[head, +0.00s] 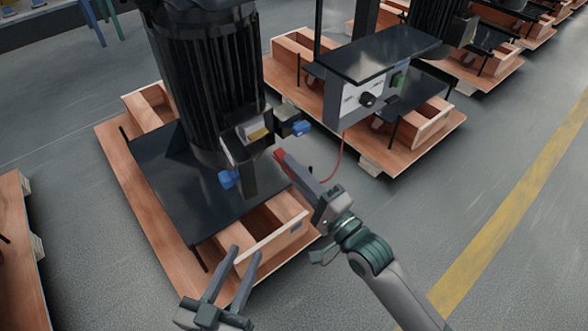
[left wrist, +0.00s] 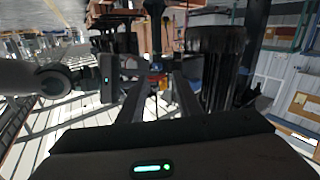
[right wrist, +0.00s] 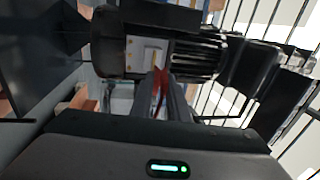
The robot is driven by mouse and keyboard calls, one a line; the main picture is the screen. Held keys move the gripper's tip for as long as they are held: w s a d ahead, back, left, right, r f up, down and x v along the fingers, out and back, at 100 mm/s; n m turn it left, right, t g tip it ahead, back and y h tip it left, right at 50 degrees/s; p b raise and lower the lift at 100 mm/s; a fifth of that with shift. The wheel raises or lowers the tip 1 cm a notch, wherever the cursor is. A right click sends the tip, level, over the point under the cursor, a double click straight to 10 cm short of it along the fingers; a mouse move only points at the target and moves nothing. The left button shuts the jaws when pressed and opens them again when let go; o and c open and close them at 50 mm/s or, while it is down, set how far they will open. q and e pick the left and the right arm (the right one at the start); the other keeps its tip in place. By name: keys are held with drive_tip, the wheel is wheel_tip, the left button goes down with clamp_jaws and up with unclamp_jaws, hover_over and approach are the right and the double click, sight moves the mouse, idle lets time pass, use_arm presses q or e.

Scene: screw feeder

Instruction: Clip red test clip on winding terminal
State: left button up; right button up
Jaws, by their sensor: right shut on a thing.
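The black finned motor (head: 205,85) stands on a dark plate, with an open terminal box (head: 252,133) on its side. The box also shows in the right wrist view (right wrist: 147,55), with yellowish terminals inside. My right gripper (head: 283,158) is shut on the red test clip (head: 280,155), just right of the box and apparently apart from it. In the right wrist view the red clip (right wrist: 160,88) shows between the fingers, pointing towards the box; contact cannot be judged. My left gripper (head: 245,252) is open and empty, low in front of the motor's pallet.
A red lead runs from the clip towards the tester (head: 365,98) with a black knob. Wooden pallets (head: 120,165) surround; floor at right is clear.

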sight(278, 155)
use_arm(q)
drive_tip(key=shift+f, duration=0.1)
use_arm(e)
drive_tip(key=shift+d+p, duration=0.1)
drive_tip(key=shift+p, duration=0.35)
drive_tip(key=shift+f+x, duration=0.15)
drive_tip(key=shift+x, duration=0.55)
drive_tip(key=shift+f+x, duration=0.1)
drive_tip(key=shift+x, duration=0.6)
drive_tip(key=shift+f+x, duration=0.1)
drive_tip(key=shift+x, duration=0.55)
drive_tip(key=shift+f+x, duration=0.15)
drive_tip(key=shift+x, duration=0.45)
use_arm(q)
drive_tip(key=shift+s+a+f+g+y+p, duration=0.15)
drive_tip(key=shift+a+f+g, duration=0.1)
drive_tip(key=shift+f+g, duration=0.45)
drive_tip(key=shift+s+a+f+g+y+p, duration=0.1)
drive_tip(key=shift+a+f+g+y, duration=0.2)
drive_tip(key=shift+f, duration=0.65)
drive_tip(key=shift+s+a+f+g+y+p, duration=0.1)
drive_tip(key=shift+s+a+f+g, duration=0.05)
drive_tip(key=shift+f+g, duration=0.55)
use_arm(e)
drive_tip(key=shift+w+a, duration=0.3)
drive_tip(key=shift+w, duration=0.05)
use_arm(q)
drive_tip(key=shift+f, duration=0.1)
